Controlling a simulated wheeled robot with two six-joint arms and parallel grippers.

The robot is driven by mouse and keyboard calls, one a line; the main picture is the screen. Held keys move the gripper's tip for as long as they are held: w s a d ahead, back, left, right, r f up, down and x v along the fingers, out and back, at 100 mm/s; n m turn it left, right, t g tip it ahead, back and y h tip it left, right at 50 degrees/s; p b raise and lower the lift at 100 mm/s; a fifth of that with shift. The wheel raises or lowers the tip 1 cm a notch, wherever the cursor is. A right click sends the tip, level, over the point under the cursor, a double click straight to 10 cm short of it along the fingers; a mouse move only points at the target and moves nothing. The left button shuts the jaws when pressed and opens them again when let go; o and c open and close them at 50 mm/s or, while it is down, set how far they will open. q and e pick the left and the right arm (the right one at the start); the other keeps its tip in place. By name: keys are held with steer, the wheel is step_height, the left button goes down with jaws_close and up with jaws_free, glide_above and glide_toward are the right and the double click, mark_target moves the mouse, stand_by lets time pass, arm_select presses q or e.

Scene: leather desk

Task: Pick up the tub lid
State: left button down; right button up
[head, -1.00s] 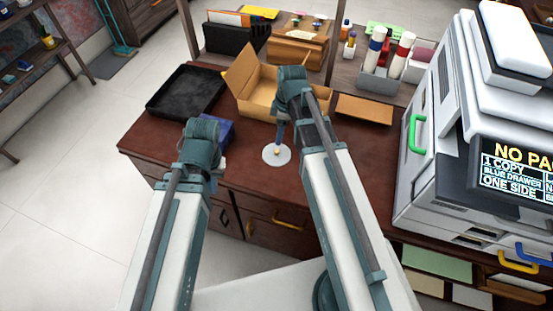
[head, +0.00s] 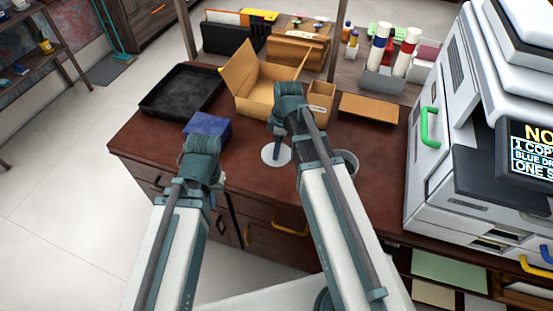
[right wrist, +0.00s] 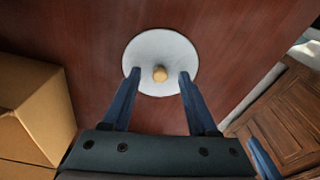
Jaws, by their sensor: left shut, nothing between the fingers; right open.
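The tub lid (head: 272,156) is a white round disc lying flat on the dark red desk top near its front edge. In the right wrist view the lid (right wrist: 160,52) shows a small tan knob (right wrist: 160,74) at its centre. My right gripper (right wrist: 159,73) is open, its two blue fingers over the lid with the knob between them, not closed on it. In the head view my right gripper (head: 278,142) is above the lid and partly covers it. My left gripper (head: 216,188) is shut and empty near the desk's front edge, left of the lid.
A grey round tub (head: 347,158) shows partly behind my right arm. A blue box (head: 207,124), black tray (head: 160,92) and open cardboard box (head: 243,80) lie left and behind. A printer (head: 440,165) stands right. Bare desk (head: 385,175) lies between tub and printer.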

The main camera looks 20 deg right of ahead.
steer(key=shift+f, duration=0.2)
jaws_close()
stand_by(0.3)
steer(key=shift+r, duration=0.1)
